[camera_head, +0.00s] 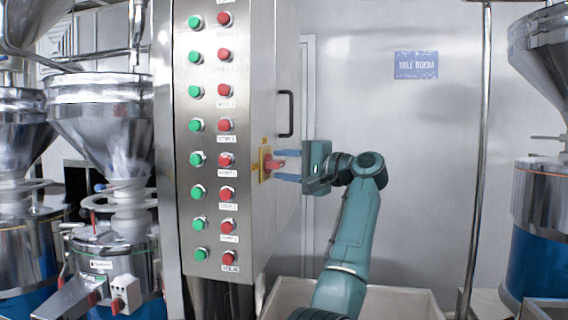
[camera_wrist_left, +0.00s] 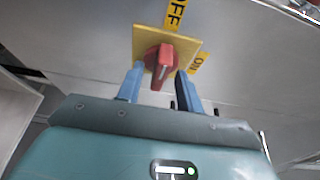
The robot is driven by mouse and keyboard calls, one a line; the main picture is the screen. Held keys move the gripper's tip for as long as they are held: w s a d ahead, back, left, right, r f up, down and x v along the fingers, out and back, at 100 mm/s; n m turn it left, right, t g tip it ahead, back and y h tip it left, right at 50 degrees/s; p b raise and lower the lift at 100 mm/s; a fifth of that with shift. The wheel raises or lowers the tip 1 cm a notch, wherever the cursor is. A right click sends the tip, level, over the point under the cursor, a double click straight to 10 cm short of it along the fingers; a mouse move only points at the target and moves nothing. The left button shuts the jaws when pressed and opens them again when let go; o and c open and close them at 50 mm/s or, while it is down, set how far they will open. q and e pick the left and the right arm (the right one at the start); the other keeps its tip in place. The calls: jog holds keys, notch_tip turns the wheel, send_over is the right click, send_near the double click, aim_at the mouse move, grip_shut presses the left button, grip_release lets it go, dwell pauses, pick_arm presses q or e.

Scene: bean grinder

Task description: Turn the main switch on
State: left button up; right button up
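The main switch is a red knob (camera_head: 274,163) on a yellow plate (camera_head: 264,176) on the right side face of the steel cabinet. In the left wrist view the red knob (camera_wrist_left: 165,64) sits on the yellow plate (camera_wrist_left: 190,48), with an OFF label (camera_wrist_left: 175,14) above and an ON label (camera_wrist_left: 196,65) to the right. The knob's raised grip runs roughly up and down there, toward the OFF side. My left gripper (camera_head: 280,165) is open, its blue fingers on either side of the knob. The right finger looks very close to it; contact is unclear. My right gripper is not in view.
The steel cabinet (camera_head: 210,262) carries green and red buttons on its front and a black handle (camera_head: 286,113) above the switch. A pale bin (camera_head: 405,300) stands below my arm. Steel hoppers (camera_head: 105,120) stand at left and another machine at right.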

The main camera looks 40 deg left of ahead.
pick_arm(q)
jog(key=shift+a, duration=0.25)
grip_shut()
